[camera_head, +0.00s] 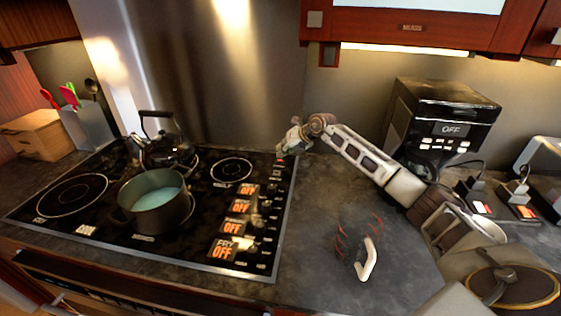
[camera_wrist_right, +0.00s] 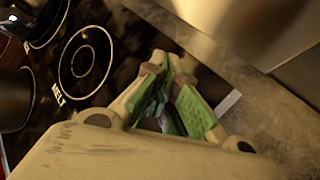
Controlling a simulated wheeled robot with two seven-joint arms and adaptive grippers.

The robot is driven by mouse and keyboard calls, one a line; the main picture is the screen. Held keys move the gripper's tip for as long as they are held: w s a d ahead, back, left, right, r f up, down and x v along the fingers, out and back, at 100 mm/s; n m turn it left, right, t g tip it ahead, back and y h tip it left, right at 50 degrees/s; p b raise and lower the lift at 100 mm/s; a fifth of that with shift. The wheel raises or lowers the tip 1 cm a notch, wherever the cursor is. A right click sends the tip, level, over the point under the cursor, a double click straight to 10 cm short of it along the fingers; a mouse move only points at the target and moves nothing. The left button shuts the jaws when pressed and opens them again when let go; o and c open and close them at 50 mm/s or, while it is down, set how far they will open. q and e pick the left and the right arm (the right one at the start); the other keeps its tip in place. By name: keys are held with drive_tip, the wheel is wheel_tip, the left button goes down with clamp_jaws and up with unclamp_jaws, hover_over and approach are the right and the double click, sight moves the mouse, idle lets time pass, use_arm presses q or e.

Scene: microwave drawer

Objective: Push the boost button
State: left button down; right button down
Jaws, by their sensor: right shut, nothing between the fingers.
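The black cooktop (camera_head: 100,222) has a column of controls along its right side, with several small displays reading OFF (camera_head: 238,206) and small buttons beside them. I cannot read which button is boost. My right gripper (camera_head: 284,149) is at the far right corner of the cooktop, over the far end of the control column. In the right wrist view its green-padded fingers (camera_wrist_right: 172,98) are close together with nothing between them, and they hide the surface beneath. I cannot tell whether the tips touch a button. My left gripper is not in view.
A pot (camera_head: 155,202) with pale liquid and a kettle (camera_head: 166,152) stand on the cooktop, left of my right gripper. A coffee machine (camera_head: 441,118) stands behind my right arm. A white-handled item (camera_head: 367,260) lies on the counter. The wall rises close behind the cooktop.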

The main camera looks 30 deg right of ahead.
sight(282, 159)
drive_tip(key=shift+r+p, duration=0.4)
drive_tip(key=shift+r, duration=0.3)
drive_tip(key=shift+r+p, duration=0.35)
drive_tip(key=shift+r, duration=0.15)
drive_tip(key=shift+r+p, duration=0.35)
drive_tip(key=shift+r, duration=0.15)
drive_tip(key=shift+r+p, duration=0.5)
drive_tip(key=shift+r, duration=0.25)
use_arm(q)
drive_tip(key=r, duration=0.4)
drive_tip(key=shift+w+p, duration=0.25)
drive_tip(key=shift+p, duration=0.15)
use_arm(e)
drive_tip(key=shift+r, duration=0.6)
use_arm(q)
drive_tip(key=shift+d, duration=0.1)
